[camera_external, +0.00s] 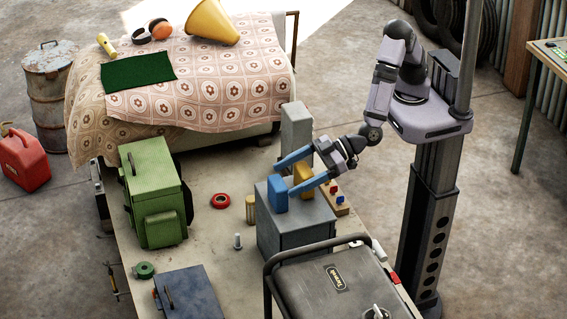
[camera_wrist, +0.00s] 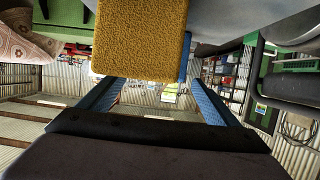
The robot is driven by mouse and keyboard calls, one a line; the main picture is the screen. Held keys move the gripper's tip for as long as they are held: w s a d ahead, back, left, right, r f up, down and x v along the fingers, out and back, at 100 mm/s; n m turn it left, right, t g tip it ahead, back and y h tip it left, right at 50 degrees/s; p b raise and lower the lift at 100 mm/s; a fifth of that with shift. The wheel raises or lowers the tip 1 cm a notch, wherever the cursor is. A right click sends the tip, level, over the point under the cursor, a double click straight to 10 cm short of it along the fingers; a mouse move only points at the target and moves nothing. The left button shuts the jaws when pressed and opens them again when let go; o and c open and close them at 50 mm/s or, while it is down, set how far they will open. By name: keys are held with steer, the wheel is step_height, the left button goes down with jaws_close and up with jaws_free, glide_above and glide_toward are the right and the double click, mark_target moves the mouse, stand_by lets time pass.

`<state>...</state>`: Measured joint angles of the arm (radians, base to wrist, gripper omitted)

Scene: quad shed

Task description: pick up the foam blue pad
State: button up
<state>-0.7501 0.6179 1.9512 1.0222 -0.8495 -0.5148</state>
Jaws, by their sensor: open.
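The blue foam pad (camera_external: 277,194) stands upright on top of a grey metal box (camera_external: 285,240). A yellow foam pad (camera_external: 303,178) stands upright just to its right. My gripper (camera_external: 286,178) is open, its two blue fingers reaching left over the box top near both pads. In the wrist view the yellow pad (camera_wrist: 140,38) fills the upper middle, nearest to me, ahead of my open gripper (camera_wrist: 155,83). Only a thin edge of the blue pad (camera_wrist: 185,65) shows behind it; the rest is hidden. I cannot tell whether the fingers touch either pad.
A wooden block with red and blue knobs (camera_external: 340,203) sits right of the box. A grey upright block (camera_external: 296,128) stands behind.

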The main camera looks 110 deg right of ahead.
mark_target(280, 182)
steer(key=shift+p+x, duration=1.25)
steer(key=shift+x, duration=1)
steer(key=shift+a, duration=0.1)
steer(key=shift+r, duration=0.1)
steer(key=c, duration=1.1)
steer(key=shift+r+b, duration=1.3)
steer(key=shift+r, duration=3.7)
